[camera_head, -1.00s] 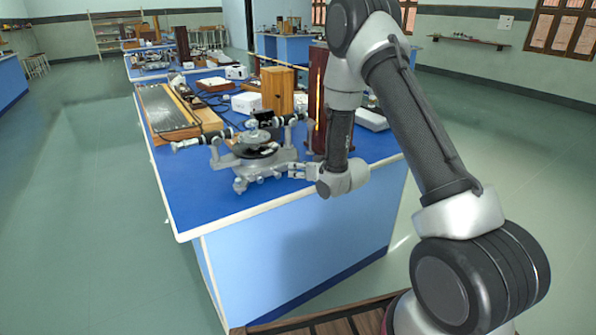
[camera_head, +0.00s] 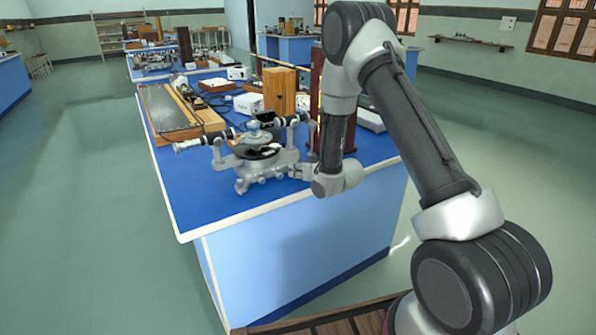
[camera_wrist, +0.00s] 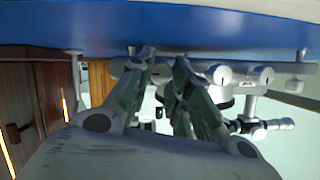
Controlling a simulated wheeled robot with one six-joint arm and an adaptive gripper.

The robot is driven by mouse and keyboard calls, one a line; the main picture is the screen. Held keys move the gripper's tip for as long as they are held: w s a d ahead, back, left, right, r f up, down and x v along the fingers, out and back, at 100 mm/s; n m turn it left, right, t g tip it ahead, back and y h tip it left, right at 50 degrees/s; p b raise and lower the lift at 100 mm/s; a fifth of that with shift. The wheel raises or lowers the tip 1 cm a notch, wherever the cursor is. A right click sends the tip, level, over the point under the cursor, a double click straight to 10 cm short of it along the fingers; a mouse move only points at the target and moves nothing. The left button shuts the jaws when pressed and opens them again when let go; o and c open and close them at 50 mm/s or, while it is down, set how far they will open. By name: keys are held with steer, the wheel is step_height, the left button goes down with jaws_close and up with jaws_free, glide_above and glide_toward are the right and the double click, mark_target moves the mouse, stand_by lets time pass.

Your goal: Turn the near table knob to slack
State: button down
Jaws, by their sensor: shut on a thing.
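The grey spectrometer (camera_head: 262,172) stands on the near corner of the blue bench, with its round table (camera_head: 258,152) in the middle and its tubes to the sides. In the wrist view its silver parts (camera_wrist: 222,75) appear upside down behind the fingers. My gripper (camera_head: 297,171) reaches in from the right at the spectrometer's low right side. In the wrist view my gripper (camera_wrist: 167,62) has its two dark fingers close together, shut on a small part of the instrument, which I take as the near table knob. The fingers hide most of it, so its turn angle cannot be seen.
The blue bench top (camera_head: 190,208) is clear in front of the spectrometer. A dark wooden upright (camera_head: 317,105) stands close behind my wrist. A wooden block (camera_head: 280,92), a white box (camera_head: 247,103) and a long wooden-framed board (camera_head: 165,110) stand farther back.

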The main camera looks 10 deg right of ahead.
steer(key=shift+a+n, duration=0.1)
steer(key=shift+n, duration=0.2)
steer(key=shift+a+n+t+h, duration=0.15)
steer(key=shift+n+t+h, duration=0.15)
steer(key=shift+n+h, duration=0.55)
steer(key=n+h, duration=0.2)
steer(key=n, duration=0.1)
steer(key=shift+s+a+t, duration=0.1)
steer(key=shift+a+t, duration=0.05)
steer(key=shift+t, duration=0.25)
steer(key=n+h, duration=0.1)
steer(key=n+t, duration=0.1)
steer(key=n, duration=0.1)
steer(key=shift+s+a+f+n+h, duration=0.1)
steer(key=shift+a+f+n+h, duration=0.05)
steer(key=shift+f+n+h, duration=0.15)
steer(key=n+t, duration=0.1)
steer(key=n, duration=0.1)
steer(key=n+t+h, duration=0.1)
steer(key=shift+n+h, duration=0.25)
steer(key=shift+n, duration=0.1)
steer(key=c, duration=1.3)
jaws_free()
